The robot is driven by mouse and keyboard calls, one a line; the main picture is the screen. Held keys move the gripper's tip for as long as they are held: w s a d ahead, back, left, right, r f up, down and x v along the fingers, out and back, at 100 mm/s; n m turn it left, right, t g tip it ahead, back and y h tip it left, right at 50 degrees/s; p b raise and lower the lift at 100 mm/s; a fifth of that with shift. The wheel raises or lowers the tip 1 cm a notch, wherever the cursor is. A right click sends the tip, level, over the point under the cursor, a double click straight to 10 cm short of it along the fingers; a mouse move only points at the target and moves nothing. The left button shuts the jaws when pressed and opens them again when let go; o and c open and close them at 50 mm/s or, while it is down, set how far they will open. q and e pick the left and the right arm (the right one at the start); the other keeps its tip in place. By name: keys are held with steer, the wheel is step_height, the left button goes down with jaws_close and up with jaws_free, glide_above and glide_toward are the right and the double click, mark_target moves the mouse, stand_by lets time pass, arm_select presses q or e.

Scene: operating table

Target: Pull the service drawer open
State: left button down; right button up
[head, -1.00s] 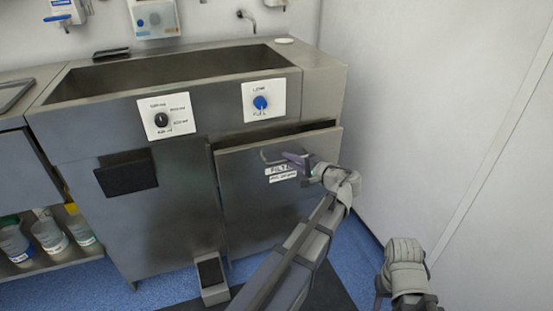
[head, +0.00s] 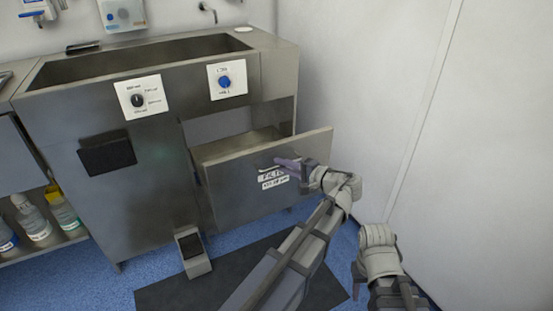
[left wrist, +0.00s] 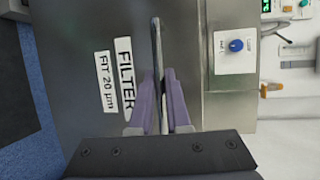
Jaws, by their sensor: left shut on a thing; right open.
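The service drawer (head: 235,193) is a grey steel front with FILTER labels, set in the lower right of the steel sink unit. It stands partly pulled out, and its open top shows behind the front. My left gripper (head: 290,163) is shut on the drawer's bar handle. In the left wrist view the purple fingers (left wrist: 162,100) close on both sides of the handle (left wrist: 157,60), beside the FILTER label. My right gripper (head: 385,290) is at the bottom right, away from the drawer, and open; its fingertips are hardly visible.
The sink unit (head: 130,210) has a dial panel (head: 140,98) and a blue-knob panel (head: 226,81) above the drawer. A foot pedal (head: 192,252) stands on the floor at left. Bottles (head: 62,210) sit on a low shelf. A wall (head: 350,90) rises at right; a dark mat (head: 240,275) lies in front.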

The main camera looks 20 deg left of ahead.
arm_select(q)
steer(key=shift+s+d, duration=1.7)
steer(key=shift+s, duration=0.15)
steer(key=shift+f, duration=0.1)
steer(key=c, duration=1.2)
jaws_free()
steer(key=shift+o, duration=0.2)
steer(key=shift+w, duration=0.1)
